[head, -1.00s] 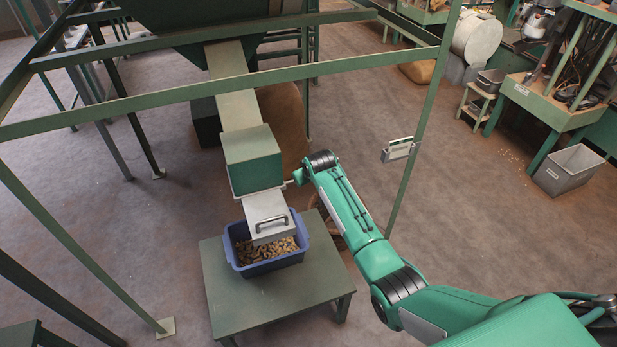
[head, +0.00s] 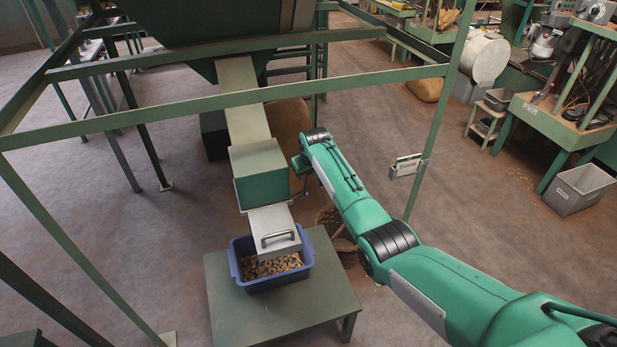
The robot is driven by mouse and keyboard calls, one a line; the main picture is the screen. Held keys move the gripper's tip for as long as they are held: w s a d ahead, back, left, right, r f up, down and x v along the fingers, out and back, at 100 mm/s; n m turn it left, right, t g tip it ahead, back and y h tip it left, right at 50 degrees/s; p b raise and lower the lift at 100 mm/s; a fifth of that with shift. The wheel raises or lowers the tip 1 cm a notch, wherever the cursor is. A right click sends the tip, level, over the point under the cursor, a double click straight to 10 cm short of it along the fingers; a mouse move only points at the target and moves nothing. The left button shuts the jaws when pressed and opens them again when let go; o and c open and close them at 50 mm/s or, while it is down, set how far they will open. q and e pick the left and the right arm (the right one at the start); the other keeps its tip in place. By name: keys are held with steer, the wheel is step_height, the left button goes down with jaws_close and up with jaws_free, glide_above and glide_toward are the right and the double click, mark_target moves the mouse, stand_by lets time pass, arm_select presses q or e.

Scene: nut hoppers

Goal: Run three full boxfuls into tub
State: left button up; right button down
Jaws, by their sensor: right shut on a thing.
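The blue tub (head: 233,262) stands on a green table with a layer of brown nuts (head: 272,266) in it. Above it is the green metering box (head: 261,175) on the pale chute (head: 243,105). A grey metal spout flap with a dark handle (head: 277,238) slopes from the box over the tub's back part. The box's inside is hidden. My right gripper (head: 300,168) is at the box's right side, shut on what seems to be its side lever; the fingers and lever are small and partly hidden by my arm. My left gripper is out of view.
The green table (head: 285,307) has bare top around the tub. Green frame bars (head: 240,100) cross in front of the chute, and a post with a small card holder (head: 407,166) stands right of my arm. A wicker basket (head: 335,222) and a sack (head: 290,130) lie behind.

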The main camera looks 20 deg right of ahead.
steer(key=shift+w+r, duration=0.1)
steer(key=shift+w, duration=0.05)
steer(key=c, duration=1.1)
jaws_free()
steer(key=b+v, duration=0.2)
steer(key=v, duration=1.1)
steer(key=shift+r+b, duration=0.25)
steer(key=shift+b, duration=0.1)
